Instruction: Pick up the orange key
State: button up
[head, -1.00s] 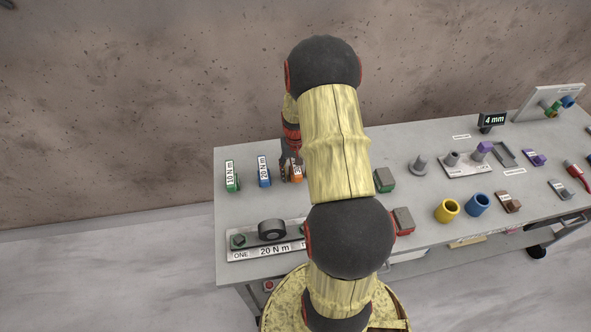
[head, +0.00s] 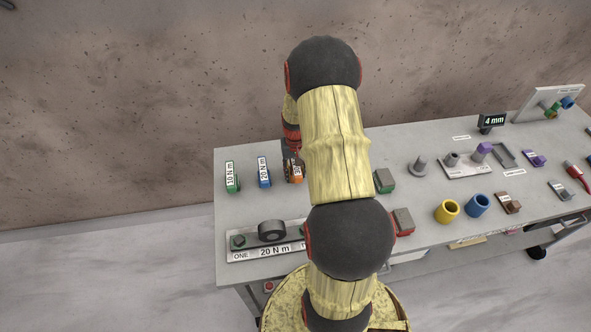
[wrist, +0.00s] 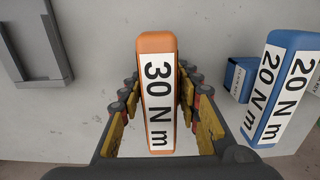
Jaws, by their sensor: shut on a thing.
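The orange key (wrist: 157,42) carries a white "30 N m" label and sits between the fingers in the wrist view. My gripper (wrist: 158,105) is shut on it, one yellow-padded finger along each long side. In the head view the orange key (head: 297,174) shows only in part on the left of the table, beside my arm. My gripper (head: 289,168) is mostly hidden there behind my arm. I cannot tell whether the key touches the table.
A blue "20 N m" key (head: 264,172) stands close beside the orange one, and a green "10 N m" key (head: 232,177) further left. A plate (head: 240,254) with a bolt and a dark ring lies in front. Several tools and a yellow cup (head: 447,210) occupy the right.

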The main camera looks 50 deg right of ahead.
grip_shut()
jog(key=shift+r, duration=0.15)
